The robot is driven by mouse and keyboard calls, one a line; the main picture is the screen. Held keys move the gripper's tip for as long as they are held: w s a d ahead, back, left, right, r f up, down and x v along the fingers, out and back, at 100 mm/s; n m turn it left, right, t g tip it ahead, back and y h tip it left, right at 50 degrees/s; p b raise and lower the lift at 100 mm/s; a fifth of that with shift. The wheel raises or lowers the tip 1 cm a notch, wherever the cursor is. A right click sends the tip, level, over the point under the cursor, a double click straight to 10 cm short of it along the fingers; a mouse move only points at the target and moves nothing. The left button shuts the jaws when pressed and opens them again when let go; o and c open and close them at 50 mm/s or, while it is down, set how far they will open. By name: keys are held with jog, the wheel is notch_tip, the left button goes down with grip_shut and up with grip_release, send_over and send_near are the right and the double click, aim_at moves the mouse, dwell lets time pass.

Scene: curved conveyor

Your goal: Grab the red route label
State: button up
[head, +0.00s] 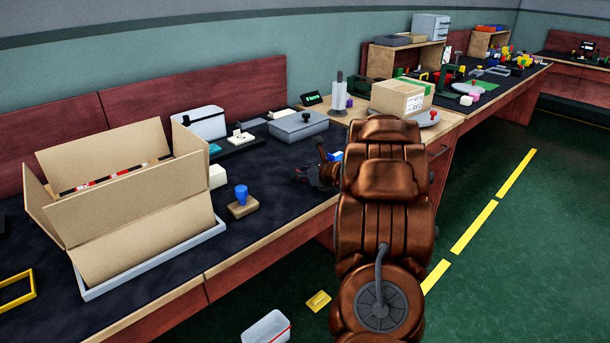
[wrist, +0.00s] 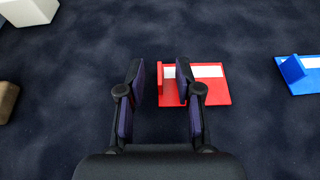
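The red route label (wrist: 214,91) lies flat on the dark mat in the wrist view. It is a red plate with a white strip and a raised red tab at its left end. My gripper (wrist: 160,75) is open, with one finger to each side of the tab in the picture. The right finger overlaps part of the plate. I cannot tell the finger height or any contact. In the head view my gripper (head: 317,173) is low over the bench, and the red label is mostly hidden by my arm.
A blue label (wrist: 301,72) with a tab lies to the right in the wrist view. A white block (wrist: 28,11) is at upper left. In the head view a blue-handled stamp (head: 241,203) and an open cardboard box (head: 140,215) stand to the left. Bare mat surrounds the label.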

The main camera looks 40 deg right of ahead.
grip_shut()
dwell(0.4)
